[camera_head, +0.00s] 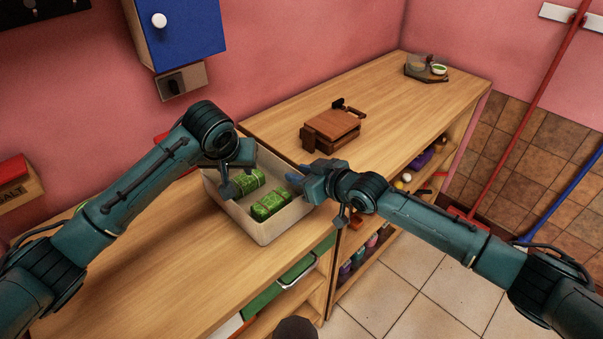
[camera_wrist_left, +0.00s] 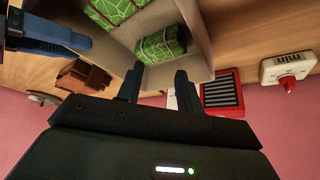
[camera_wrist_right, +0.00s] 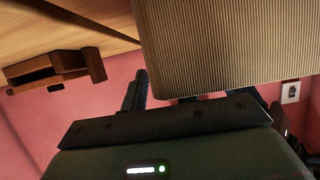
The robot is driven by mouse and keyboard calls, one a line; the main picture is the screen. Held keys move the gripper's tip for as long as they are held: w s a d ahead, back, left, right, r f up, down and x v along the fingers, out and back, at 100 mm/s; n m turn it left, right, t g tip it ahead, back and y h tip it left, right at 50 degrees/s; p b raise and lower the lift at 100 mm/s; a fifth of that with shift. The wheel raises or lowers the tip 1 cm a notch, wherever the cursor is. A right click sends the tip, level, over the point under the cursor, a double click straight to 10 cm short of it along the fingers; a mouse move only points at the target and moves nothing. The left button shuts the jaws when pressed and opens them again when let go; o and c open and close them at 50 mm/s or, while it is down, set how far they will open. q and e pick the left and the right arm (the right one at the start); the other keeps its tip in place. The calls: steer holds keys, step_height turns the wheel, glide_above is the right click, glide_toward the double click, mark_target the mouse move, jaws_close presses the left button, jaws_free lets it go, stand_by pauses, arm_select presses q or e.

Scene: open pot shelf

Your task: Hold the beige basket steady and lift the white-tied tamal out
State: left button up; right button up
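The beige basket (camera_head: 267,228) stands on the wooden counter. Two green-wrapped tamales lie inside, a farther one (camera_head: 245,183) and a nearer one (camera_head: 271,205). They also show in the left wrist view, one near the fingers (camera_wrist_left: 162,45) and one at the top edge (camera_wrist_left: 118,8). My right gripper (camera_head: 296,178) is at the right wall. Its fingers look apart, one partly hidden behind the ribbed wall (camera_wrist_right: 235,45).
A brown wooden box (camera_head: 333,129) stands on the counter behind the basket. A dark tray (camera_head: 428,70) with small dishes is at the far end. A blue cabinet (camera_head: 183,27) hangs above. A red-framed item (camera_wrist_left: 221,92) lies near my left gripper. The counter between is clear.

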jaws_close()
stand_by(0.4)
